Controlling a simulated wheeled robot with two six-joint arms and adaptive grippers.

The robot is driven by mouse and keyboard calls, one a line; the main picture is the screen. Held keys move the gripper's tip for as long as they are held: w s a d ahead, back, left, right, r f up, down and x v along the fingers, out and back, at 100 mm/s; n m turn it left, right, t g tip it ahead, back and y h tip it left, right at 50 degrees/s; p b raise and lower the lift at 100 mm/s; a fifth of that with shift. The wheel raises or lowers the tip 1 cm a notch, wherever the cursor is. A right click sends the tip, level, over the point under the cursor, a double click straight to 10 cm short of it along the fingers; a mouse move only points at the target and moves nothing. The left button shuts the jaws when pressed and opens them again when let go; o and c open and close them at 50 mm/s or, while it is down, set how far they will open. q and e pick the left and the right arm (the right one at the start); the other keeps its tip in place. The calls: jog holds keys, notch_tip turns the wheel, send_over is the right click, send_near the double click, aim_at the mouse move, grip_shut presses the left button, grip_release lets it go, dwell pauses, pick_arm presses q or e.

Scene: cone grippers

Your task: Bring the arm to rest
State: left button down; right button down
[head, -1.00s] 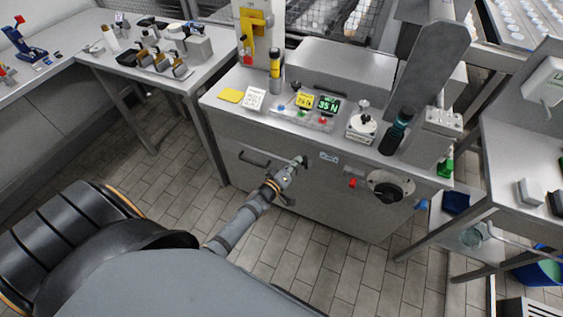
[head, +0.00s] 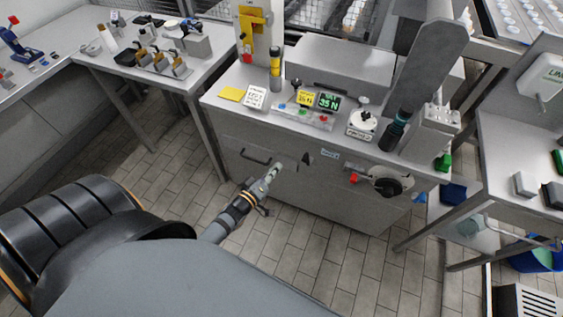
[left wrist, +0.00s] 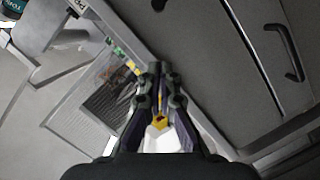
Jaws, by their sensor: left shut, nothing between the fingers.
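My left gripper (head: 277,168) is in front of the grey machine cabinet (head: 330,195), below its worktop. Its fingers are shut and empty. In the left wrist view the two dark fingers (left wrist: 160,72) are close together with nothing held between them. In the head view the tips look apart from the cabinet front, though the exact gap is hard to judge. My right gripper is not in view.
The cabinet front has a handle (head: 255,158), a small dark wedge shape (head: 307,158) and a round dark knob (head: 388,182). A side table (head: 110,62) stands at left, another bench (head: 510,160) at right. The tiled floor (head: 180,165) between is clear.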

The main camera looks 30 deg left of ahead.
pick_arm(q)
jog(key=s+a+f+m+g+y, duration=0.1)
jog(key=s+a+f+m+g, duration=0.15)
jog(key=s+f, duration=0.6)
jog(key=s+a+f+m+g+y, duration=0.1)
jog(key=s+f+g, duration=0.25)
jog(key=f, duration=0.95)
jog(key=s+f+m+g, duration=0.3)
jog(key=s+f, duration=0.4)
jog(key=s, duration=0.5)
jog(key=s+f+m+g, duration=0.3)
jog(key=s+f+g, duration=0.3)
jog(key=s, duration=0.6)
jog(key=shift+f, duration=0.65)
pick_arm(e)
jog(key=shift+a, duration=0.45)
